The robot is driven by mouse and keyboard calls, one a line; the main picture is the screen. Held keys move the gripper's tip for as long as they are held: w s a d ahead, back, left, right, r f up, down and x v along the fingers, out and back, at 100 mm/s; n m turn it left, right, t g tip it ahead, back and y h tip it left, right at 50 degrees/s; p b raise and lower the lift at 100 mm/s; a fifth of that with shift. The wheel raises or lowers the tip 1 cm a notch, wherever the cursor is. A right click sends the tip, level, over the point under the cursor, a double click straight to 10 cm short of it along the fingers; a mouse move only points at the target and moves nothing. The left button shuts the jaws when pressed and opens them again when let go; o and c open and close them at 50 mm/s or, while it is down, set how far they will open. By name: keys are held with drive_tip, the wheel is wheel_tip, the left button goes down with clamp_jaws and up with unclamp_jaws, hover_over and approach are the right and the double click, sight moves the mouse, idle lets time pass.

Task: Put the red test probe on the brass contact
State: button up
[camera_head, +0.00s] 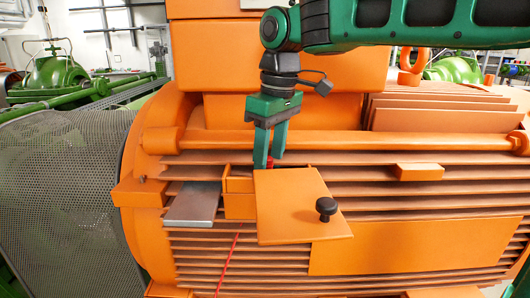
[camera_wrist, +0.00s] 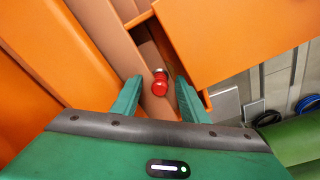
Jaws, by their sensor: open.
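The red test probe (camera_wrist: 160,84) shows in the wrist view as a red cylinder with a paler ring near one end, inside a narrow orange box. In the head view only a small red bit of it (camera_head: 269,162) shows beside the fingers. My gripper (camera_head: 268,160) points down over the box's back part. In the wrist view its open fingers (camera_wrist: 159,90) lie on either side of the probe, with gaps to both. I cannot see the brass contact; the box's inside is largely hidden by its walls and cover.
An orange cover plate (camera_head: 290,215) with a black knob (camera_head: 326,206) overlies the right part of the box (camera_head: 239,206). A grey metal plate (camera_head: 192,204) sits left of it. A thin red cable (camera_head: 229,262) hangs below. Orange housing ribs surround the box.

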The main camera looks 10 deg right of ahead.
sight(272, 159)
drive_tip(key=r, duration=0.8)
drive_tip(key=shift+s+d, duration=0.25)
drive_tip(key=shift+r, duration=0.7)
drive_tip(key=shift+w+r, duration=0.1)
drive_tip(key=shift+r, duration=0.2)
drive_tip(key=shift+d+r, duration=0.2)
drive_tip(key=shift+r, duration=0.95)
